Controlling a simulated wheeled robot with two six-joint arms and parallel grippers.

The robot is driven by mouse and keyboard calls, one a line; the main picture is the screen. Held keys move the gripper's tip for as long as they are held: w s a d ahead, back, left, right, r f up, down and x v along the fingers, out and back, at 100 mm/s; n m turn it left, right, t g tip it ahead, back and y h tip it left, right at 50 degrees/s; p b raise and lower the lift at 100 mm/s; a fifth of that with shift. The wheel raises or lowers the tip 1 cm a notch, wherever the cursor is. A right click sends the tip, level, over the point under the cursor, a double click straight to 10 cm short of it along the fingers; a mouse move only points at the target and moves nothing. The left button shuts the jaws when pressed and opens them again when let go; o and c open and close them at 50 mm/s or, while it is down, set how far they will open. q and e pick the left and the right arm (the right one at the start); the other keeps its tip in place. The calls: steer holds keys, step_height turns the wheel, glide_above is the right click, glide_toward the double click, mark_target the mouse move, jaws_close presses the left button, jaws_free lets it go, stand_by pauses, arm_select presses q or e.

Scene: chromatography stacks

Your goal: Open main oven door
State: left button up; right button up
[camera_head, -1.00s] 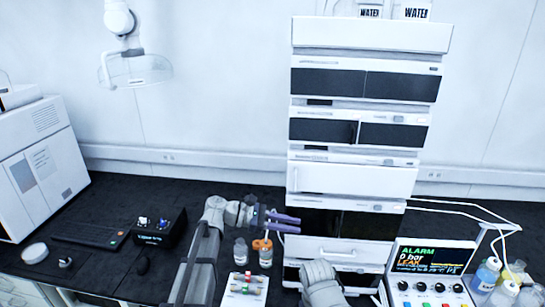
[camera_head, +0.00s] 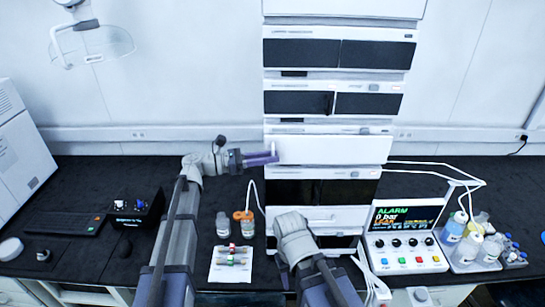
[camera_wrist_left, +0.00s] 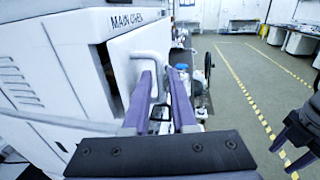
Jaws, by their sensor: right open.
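The main oven door (camera_head: 335,150) is a white panel in the middle of the instrument stack; its white handle (camera_head: 273,148) is at its left end. The left wrist view shows the door (camera_wrist_left: 122,62) and curved handle (camera_wrist_left: 150,56) close up. A narrow dark gap runs beside the door, under the partly visible "MAIN OVEN" label.
An alarm control box (camera_head: 405,240) and several bottles (camera_head: 470,245) stand right of the stack. Vials (camera_head: 247,224) and a small white tray (camera_head: 231,264) are on the black bench between my arms. A black device (camera_head: 135,215) is farther left.

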arm_select(q)
steer(key=shift+w+d, duration=0.15)
steer(key=shift+d, duration=0.45)
jaws_close()
stand_by(1.1)
